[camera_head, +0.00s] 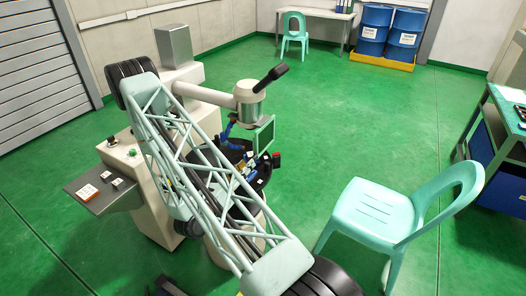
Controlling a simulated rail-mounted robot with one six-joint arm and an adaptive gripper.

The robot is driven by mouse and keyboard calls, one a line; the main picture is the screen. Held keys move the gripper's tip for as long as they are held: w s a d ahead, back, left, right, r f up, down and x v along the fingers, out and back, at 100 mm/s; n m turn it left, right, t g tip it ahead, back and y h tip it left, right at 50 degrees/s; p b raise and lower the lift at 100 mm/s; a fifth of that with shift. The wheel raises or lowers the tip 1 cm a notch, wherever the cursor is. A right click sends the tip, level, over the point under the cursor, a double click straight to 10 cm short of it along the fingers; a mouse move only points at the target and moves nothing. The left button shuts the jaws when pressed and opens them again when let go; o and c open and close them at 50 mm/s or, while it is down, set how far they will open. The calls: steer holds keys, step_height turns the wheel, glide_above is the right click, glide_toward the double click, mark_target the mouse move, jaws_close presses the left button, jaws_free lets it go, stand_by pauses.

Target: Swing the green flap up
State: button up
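The green flap (265,135) is a small panel with a pale frame. It stands roughly upright beside the machine's round white head (250,100), above a dark round work area (268,182). My lattice arm crosses in front of the machine and hides much of this area. Small blue, black and yellow parts show around the lattice close to the flap. I cannot tell which of them belong to my gripper, or whether its fingers touch the flap. Whether my gripper is open or shut does not show.
A mint chair (374,208) stands close on the right, near a workbench (509,120). Blue drums (374,30), a desk (327,14) and another chair (294,34) are at the back. The green floor between is clear.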

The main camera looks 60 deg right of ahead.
mark_target(262, 151)
steer(key=shift+f, duration=0.3)
steer(key=shift+d, duration=0.1)
steer(key=shift+w+d+b, duration=0.2)
steer(key=shift+d+b, duration=0.45)
steer(key=shift+d, duration=6.15)
jaws_close()
